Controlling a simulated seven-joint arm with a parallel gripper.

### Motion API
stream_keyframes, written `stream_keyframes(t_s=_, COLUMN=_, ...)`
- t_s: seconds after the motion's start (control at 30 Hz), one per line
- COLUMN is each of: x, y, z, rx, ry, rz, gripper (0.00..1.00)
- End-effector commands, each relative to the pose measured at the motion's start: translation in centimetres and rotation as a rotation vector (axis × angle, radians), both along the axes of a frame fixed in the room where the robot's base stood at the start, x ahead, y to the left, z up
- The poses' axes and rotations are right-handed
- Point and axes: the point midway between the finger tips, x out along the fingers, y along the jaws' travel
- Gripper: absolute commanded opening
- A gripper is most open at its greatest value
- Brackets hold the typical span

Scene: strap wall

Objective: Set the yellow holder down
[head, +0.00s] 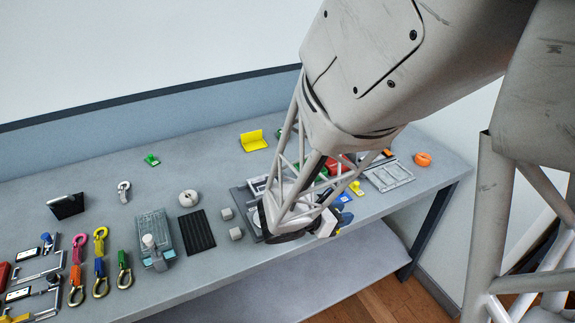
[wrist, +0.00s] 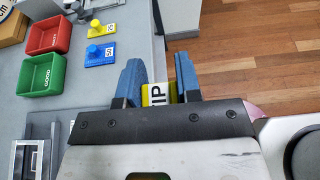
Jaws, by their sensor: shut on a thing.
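In the wrist view, my gripper (wrist: 158,85) has its two blue fingers closed on a yellow holder (wrist: 146,95) with a white label whose visible letters read "IP". The holder sits between the fingers, and its lower part is hidden by the gripper body. The front edge of the grey table (wrist: 110,15) runs close by, with the floor past it. In the head view, my gripper (head: 325,222) is at the table's front edge. A yellow L-shaped piece (head: 252,140) stands at the back of the table.
Several clips and hooks crowd the left. The back middle of the table has clear room.

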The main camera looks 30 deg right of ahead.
Motion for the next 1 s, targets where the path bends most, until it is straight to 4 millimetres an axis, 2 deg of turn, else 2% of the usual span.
stream_keyframes(t_s=0.37, x=0.0, y=0.0, z=-0.1, rx=0.000, ry=0.002, rz=0.000, gripper=0.05)
stream_keyframes(t_s=0.53, x=0.7, y=-0.4, z=-0.2, rx=0.000, ry=0.002, rz=0.000, gripper=0.05)
stream_keyframes(t_s=0.67, x=2.0, y=-1.0, z=-0.4, rx=0.000, ry=0.004, rz=-0.002, gripper=0.05)
stream_keyframes(t_s=1.0, x=6.6, y=-3.3, z=-0.8, rx=0.000, ry=0.003, rz=-0.002, gripper=0.05)
